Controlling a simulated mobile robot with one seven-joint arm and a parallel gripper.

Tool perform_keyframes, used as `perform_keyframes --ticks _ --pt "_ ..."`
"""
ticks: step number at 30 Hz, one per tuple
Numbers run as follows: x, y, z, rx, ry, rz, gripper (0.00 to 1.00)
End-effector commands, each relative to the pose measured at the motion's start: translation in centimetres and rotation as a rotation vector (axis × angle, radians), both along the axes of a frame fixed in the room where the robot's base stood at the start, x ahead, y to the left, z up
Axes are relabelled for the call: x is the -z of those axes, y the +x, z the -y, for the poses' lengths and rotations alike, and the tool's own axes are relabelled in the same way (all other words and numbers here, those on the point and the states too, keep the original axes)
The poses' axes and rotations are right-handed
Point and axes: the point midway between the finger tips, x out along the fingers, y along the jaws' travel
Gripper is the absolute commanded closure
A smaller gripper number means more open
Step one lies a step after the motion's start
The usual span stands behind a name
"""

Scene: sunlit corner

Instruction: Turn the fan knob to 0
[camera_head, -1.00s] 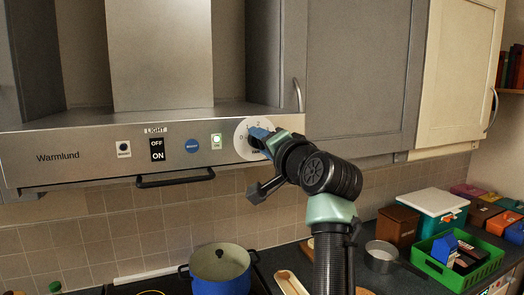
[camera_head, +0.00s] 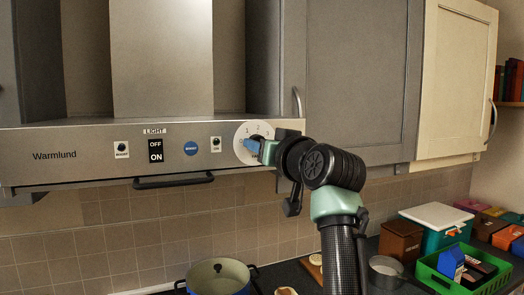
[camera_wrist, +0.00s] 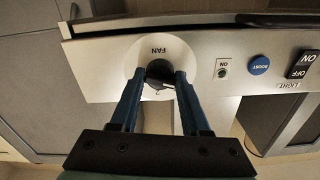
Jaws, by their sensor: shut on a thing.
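The fan knob (camera_wrist: 160,72) is dark and sits on a round white dial plate marked FAN (camera_wrist: 180,50), upside down in the wrist view. My gripper (camera_wrist: 162,76) is shut on the knob, one blue finger on each side. In the head view my gripper (camera_head: 254,146) covers the knob and the lower right of the dial. I cannot tell which figure the knob points to.
Left of the dial are a small ON lamp (camera_head: 216,144), a blue BOOST button (camera_head: 191,148) and the light switch (camera_head: 156,151). A dark rail handle (camera_head: 174,181) hangs below. Grey cabinet doors (camera_head: 360,80) stand right of the hood. A pot (camera_head: 218,275) is below.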

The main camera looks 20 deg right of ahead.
Motion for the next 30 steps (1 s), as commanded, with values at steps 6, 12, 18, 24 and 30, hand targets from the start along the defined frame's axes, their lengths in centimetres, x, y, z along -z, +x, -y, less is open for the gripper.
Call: perform_keyframes --ticks 6,12,18,24,30 --pt "0.10 0.00 0.02 0.001 -0.107 0.002 1.00" --pt "0.06 0.00 0.01 0.000 -0.155 0.004 1.00" --pt "0.04 0.00 0.01 0.000 -0.169 0.005 1.00" --pt "0.02 0.00 0.01 0.001 -0.170 0.005 1.00" --pt "0.01 0.00 0.01 0.001 -0.170 0.005 0.34"
